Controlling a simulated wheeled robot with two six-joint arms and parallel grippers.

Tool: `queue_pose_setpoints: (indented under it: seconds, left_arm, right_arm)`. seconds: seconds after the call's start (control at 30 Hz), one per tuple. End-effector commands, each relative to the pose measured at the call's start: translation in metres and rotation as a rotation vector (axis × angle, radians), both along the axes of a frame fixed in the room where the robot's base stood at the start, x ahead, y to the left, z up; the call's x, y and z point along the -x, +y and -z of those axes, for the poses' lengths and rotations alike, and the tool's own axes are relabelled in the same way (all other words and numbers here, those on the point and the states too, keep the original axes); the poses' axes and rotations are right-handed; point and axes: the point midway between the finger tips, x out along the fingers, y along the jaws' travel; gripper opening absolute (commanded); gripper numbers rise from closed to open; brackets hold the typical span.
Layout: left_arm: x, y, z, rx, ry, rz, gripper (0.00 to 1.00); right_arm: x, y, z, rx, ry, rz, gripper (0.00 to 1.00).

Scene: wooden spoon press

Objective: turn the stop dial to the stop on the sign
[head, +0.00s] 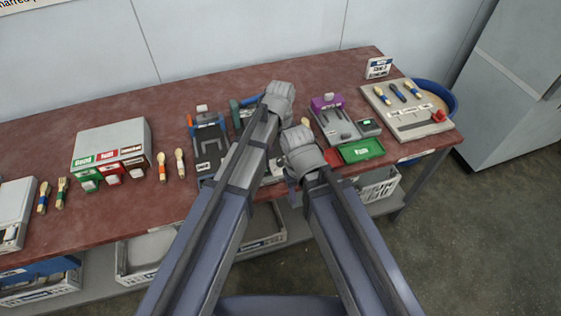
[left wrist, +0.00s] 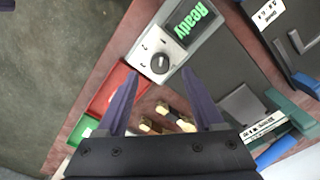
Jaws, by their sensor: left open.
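In the left wrist view the stop dial (left wrist: 160,64) is a round black knob with a pale mark, on a silver panel with small ticks. I cannot tell exactly which tick it points to. My left gripper (left wrist: 160,75) is open, its two dark fingers apart, with the dial seen just beyond the gap between their tips. I cannot tell whether they touch it. In the head view the dial is hidden behind my arms. A small white and blue sign (head: 378,68) stands at the back right; its text is too small to read surely.
A lit green "Ready" display (left wrist: 193,20) adjoins the dial panel. A red tray (left wrist: 115,82) lies beside it. Other stations crowd the red table: a grey box with coloured labels (head: 115,135), a purple-topped device (head: 328,101) and a spoon board (head: 390,115).

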Motion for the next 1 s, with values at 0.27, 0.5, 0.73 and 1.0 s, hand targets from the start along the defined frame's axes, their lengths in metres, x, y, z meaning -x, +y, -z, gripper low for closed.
queue_pose_setpoints:
  seconds: [0.27, 0.5, 0.73, 1.0]
  left_arm:
    - [0.0, 0.0, 0.04, 0.0, 0.0, 0.0, 0.69]
    - [0.0, 0.0, 0.046, 0.0, 0.0, 0.0, 0.69]
    - [0.0, 0.0, 0.045, 0.0, 0.0, 0.0, 0.64]
    - [0.0, 0.0, 0.045, 0.0, 0.0, 0.0, 0.33]
  right_arm:
    - [0.0, 0.0, 0.04, 0.0, 0.0, 0.0, 0.5]
    - [0.0, 0.0, 0.046, 0.0, 0.0, 0.0, 0.5]
    - [0.0, 0.0, 0.045, 0.0, 0.0, 0.0, 0.5]
    - [0.0, 0.0, 0.045, 0.0, 0.0, 0.0, 0.5]
